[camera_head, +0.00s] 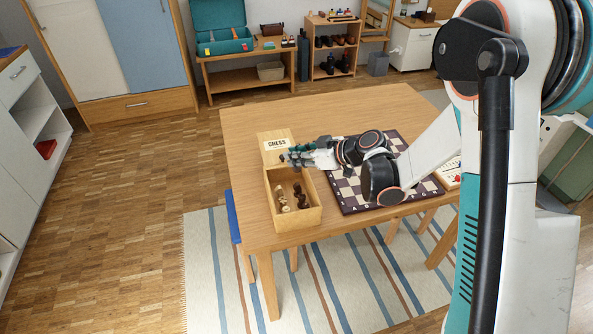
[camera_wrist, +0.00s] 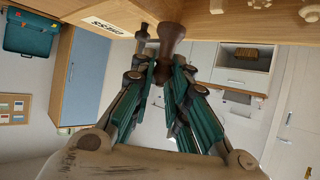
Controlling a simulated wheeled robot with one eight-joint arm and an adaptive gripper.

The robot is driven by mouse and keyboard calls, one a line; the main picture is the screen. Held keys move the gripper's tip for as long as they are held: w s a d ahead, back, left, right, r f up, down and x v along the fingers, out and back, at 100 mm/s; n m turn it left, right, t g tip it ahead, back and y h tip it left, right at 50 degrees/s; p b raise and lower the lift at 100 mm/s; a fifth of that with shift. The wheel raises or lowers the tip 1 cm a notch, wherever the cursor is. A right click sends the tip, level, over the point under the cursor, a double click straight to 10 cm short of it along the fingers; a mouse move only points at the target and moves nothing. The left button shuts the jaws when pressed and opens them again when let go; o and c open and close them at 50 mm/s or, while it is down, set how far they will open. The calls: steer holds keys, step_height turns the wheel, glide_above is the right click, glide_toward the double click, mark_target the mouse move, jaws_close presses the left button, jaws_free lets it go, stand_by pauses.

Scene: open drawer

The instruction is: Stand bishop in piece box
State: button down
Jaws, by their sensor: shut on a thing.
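The wooden piece box (camera_head: 297,223) stands open at the left front of the table, with its CHESS-labelled panel (camera_head: 277,143) at the back; the label also shows upside down in the wrist view (camera_wrist: 106,26). My gripper (camera_head: 288,159) is over the back part of the box. In the wrist view my teal-padded fingers (camera_wrist: 167,68) are closed around a dark brown chess piece (camera_wrist: 172,38), taken as the bishop. Its wider end points to the picture's top, towards the box; its head is hidden between the fingers. I cannot tell whether it touches the box floor.
Light pieces (camera_head: 281,198) and dark pieces (camera_head: 299,193) stand in the box. The chessboard (camera_head: 352,196) lies to its right, partly under my arm. The table (camera_head: 250,125) is bare behind the box. Shelves and a cabinet stand along the far wall.

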mark_target(297, 168)
step_height(297, 168, down, 4)
steer(key=shift+f+b, duration=0.2)
steer(key=shift+b, duration=0.65)
steer(key=shift+r, duration=0.1)
steer(key=c, duration=1.6)
jaws_free()
steer(key=shift+o, duration=0.2)
